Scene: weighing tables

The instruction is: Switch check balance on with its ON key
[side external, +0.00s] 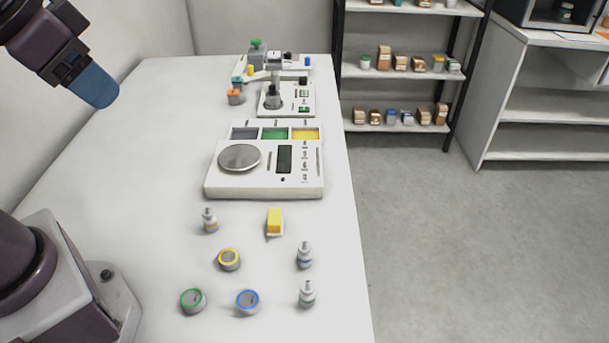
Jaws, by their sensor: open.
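A white balance (225,185) stands mid-table with a round grey pan (239,157). Its display (284,159) is dark. A column of small keys (305,161) lies right of the display; their labels are too small to read. A smaller white device (292,104) behind it has a small display, a green patch and a dark object on it. I cannot tell from labels which is the check balance. My gripper (105,94), blue, is high at the upper left, far from both devices and touching nothing. Its jaws are seen edge-on, with no object visible in them.
Grey, green and yellow compartments (275,134) adjoin the balance's back. More items crowd the far end. The table's left side is clear.

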